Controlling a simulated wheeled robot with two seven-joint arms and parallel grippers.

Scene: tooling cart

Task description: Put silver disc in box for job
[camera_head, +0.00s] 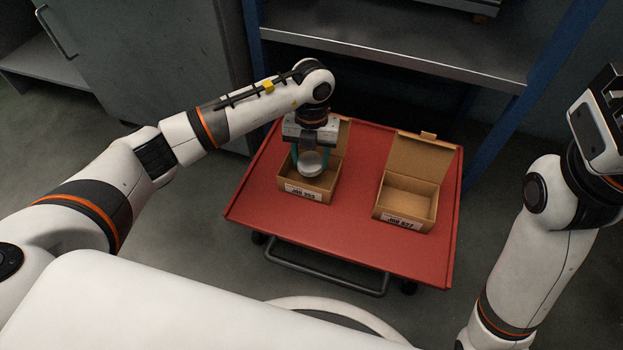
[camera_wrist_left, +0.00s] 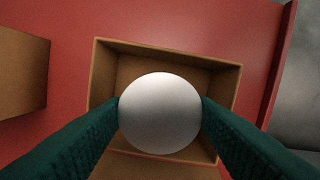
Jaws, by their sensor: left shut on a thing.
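The silver disc (camera_head: 309,163) is held between the green fingers of my left gripper (camera_head: 310,160), which is shut on it. In the left wrist view the disc (camera_wrist_left: 160,113) sits between both fingertips, over the open left box (camera_wrist_left: 168,50). In the head view this cardboard box (camera_head: 306,195) has its lid up and a label that seems to read "JOB 253". The disc is over or just within its opening; its exact height is hard to tell. The right box (camera_head: 405,205), labelled about "JOB 677", is open and empty. My right gripper's fingers are not visible; only its wrist shows.
Both boxes stand on a red cart top (camera_head: 345,225) with a dark handle (camera_head: 325,280) at its front. A strip of bare red surface lies between the boxes. A metal shelf (camera_head: 400,55) with blue posts stands behind the cart, and a grey cabinet (camera_head: 150,60) is at the back left.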

